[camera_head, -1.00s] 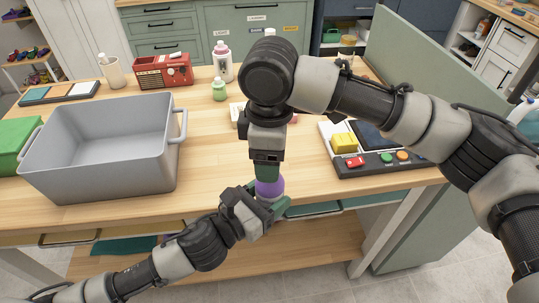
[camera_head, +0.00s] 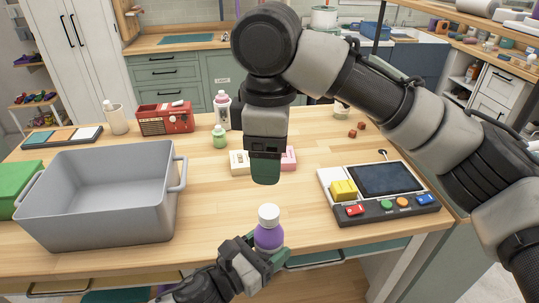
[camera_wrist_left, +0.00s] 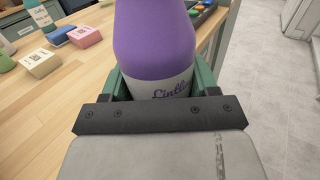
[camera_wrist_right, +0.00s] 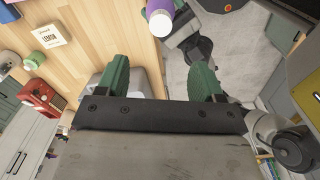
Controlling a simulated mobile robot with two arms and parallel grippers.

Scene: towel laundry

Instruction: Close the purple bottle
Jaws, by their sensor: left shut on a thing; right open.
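The purple bottle (camera_head: 268,236) stands upright with a white cap (camera_head: 268,214) on its top, at the table's front edge. My left gripper (camera_head: 262,258) is shut around its lower part; in the left wrist view the purple bottle (camera_wrist_left: 155,40) sits between the green fingers (camera_wrist_left: 155,88), its white label partly hidden and its cap out of frame. My right gripper (camera_head: 266,168) points down above and behind the bottle, apart from it. In the right wrist view its green fingers (camera_wrist_right: 160,78) are spread and empty, and the white cap (camera_wrist_right: 160,22) shows beyond them.
A grey bin (camera_head: 100,205) stands at the left of the table. A control panel with buttons and a screen (camera_head: 380,192) is at the right. A red radio (camera_head: 165,118), a green bottle (camera_head: 219,138) and small boxes (camera_head: 239,162) stand at the back.

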